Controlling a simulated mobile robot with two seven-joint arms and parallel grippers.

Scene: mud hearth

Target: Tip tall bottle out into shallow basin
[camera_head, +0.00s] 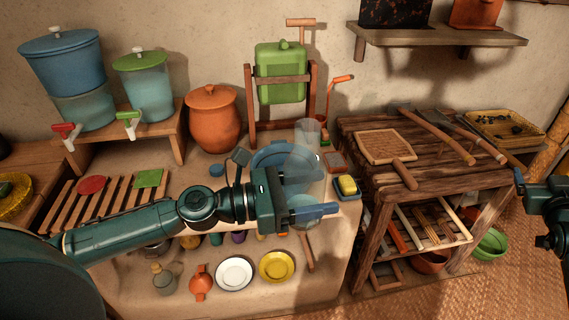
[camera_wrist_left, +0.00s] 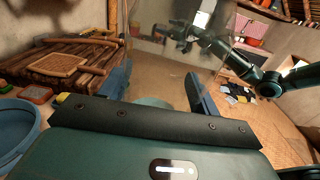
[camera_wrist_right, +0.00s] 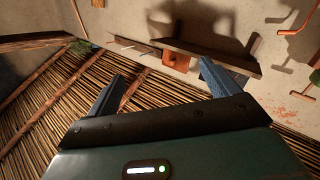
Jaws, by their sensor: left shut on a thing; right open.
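My left gripper (camera_head: 318,196) is shut on a clear, see-through vessel (camera_head: 299,166), which I take to be the tall bottle. Its outline is faint, and its exact tilt and any contents cannot be told. In the left wrist view a pale bit of it (camera_wrist_left: 152,102) shows between the fingers (camera_wrist_left: 160,88). The blue shallow basin (camera_head: 262,153) stands on the ledge behind the gripper, partly covered by the vessel and gripper; its rim also shows at the left of the left wrist view (camera_wrist_left: 36,122). My right gripper (camera_wrist_right: 165,85) is open and empty, far right of the basin.
White (camera_head: 234,273) and yellow (camera_head: 277,267) plates lie in front. A clay pot (camera_head: 212,118) stands behind left, a wooden table (camera_head: 439,178) at right.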

